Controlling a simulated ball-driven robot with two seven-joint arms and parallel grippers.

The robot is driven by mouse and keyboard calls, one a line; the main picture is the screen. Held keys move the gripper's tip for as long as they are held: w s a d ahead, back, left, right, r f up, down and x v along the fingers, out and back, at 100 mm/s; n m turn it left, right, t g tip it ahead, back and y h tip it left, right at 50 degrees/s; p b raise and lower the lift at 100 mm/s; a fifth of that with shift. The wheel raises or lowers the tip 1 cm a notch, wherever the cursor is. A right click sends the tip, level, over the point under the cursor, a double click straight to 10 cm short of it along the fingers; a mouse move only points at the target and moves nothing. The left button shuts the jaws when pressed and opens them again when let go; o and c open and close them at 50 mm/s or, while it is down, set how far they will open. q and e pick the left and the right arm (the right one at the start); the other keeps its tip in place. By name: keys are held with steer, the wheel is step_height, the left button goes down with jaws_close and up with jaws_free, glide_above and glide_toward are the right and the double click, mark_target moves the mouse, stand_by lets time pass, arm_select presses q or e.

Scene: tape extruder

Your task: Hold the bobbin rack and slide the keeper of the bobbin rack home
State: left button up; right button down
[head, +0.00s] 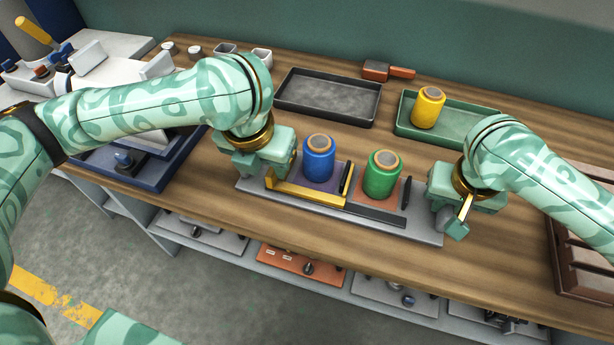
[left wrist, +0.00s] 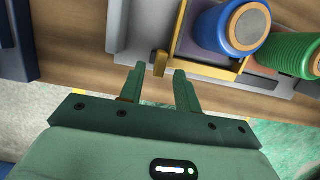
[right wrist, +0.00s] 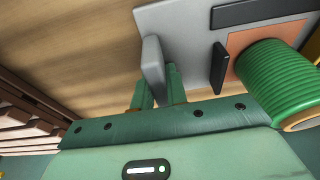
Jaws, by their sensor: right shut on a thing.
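The bobbin rack (head: 425,232) is a long grey plate on the bench. A blue bobbin (head: 318,160) stands on its purple pad and a green bobbin (head: 382,175) on its orange pad. The yellow keeper (head: 308,194) lies along the front beside the blue bobbin; a black bar (head: 375,213) continues in front of the green one. My left gripper (left wrist: 158,85) is open at the rack's left end, with the keeper's yellow tab (left wrist: 160,63) just ahead of and between its fingertips. My right gripper (right wrist: 158,88) is shut on the rack's upright grey end tab (right wrist: 153,60); the head view hides its fingertips.
Behind the rack are an empty dark tray (head: 328,97) and a green tray (head: 403,128) holding a yellow bobbin (head: 428,107). A blue tray (head: 150,180) is at left and a brown slatted rack (head: 568,262) at right. The bench front edge is close before the rack.

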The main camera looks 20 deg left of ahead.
mark_target(294, 185)
arm_select(q)
steer(key=shift+x, duration=1.45)
jaws_close()
steer(key=shift+d, duration=0.15)
stand_by(0.4)
steer(key=shift+d, duration=1.85)
steer(key=shift+o, duration=0.6)
jaws_free()
steer(key=v, duration=0.8)
